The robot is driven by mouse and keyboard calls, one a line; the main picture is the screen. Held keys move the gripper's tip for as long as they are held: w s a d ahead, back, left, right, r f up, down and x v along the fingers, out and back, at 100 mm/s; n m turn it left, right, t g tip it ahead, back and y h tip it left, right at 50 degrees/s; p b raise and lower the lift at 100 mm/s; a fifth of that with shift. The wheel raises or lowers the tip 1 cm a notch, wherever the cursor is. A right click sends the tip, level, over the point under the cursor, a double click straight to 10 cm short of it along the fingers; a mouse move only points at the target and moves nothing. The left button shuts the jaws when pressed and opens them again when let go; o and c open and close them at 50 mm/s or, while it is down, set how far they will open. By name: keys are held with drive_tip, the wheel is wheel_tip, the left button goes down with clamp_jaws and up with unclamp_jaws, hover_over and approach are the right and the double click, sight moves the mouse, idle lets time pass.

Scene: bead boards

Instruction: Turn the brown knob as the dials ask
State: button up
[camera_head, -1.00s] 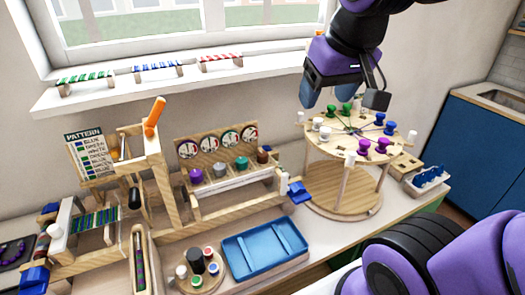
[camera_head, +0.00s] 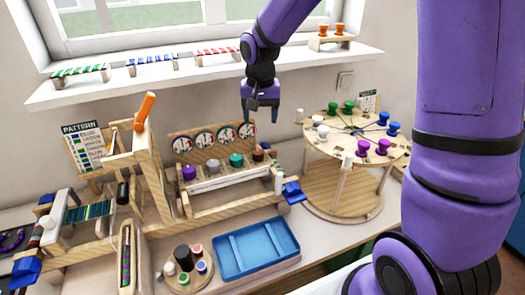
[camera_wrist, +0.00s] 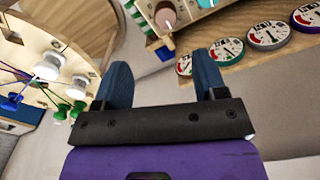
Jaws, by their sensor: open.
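The brown knob (camera_head: 258,154) is at the right end of a row of knobs on a wooden bead board (camera_head: 238,198). Dials stand on the panel behind, the rightmost dial (camera_head: 247,130) above the brown knob. The needles are too small to read surely. My gripper (camera_head: 262,116) is open and empty, pointing down above the brown knob, apart from it.
Purple (camera_head: 189,172), grey (camera_head: 213,166) and teal (camera_head: 236,160) knobs stand left of the brown one. A round wooden stand (camera_head: 345,205) with coloured spools is close on the right. A blue tray (camera_head: 257,250) lies in front. The window sill (camera_head: 205,75) runs behind.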

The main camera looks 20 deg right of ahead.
sight(258, 151)
drive_tip(key=f, duration=0.4)
drive_tip(key=w+f, duration=0.1)
drive_tip(key=f, duration=0.8)
drive_tip(key=shift+w+a+f, duration=0.1)
drive_tip(key=shift+w+f, duration=0.1)
drive_tip(key=shift+w, duration=0.1)
drive_tip(key=shift+c, duration=0.2)
drive_tip(key=c, duration=0.9)
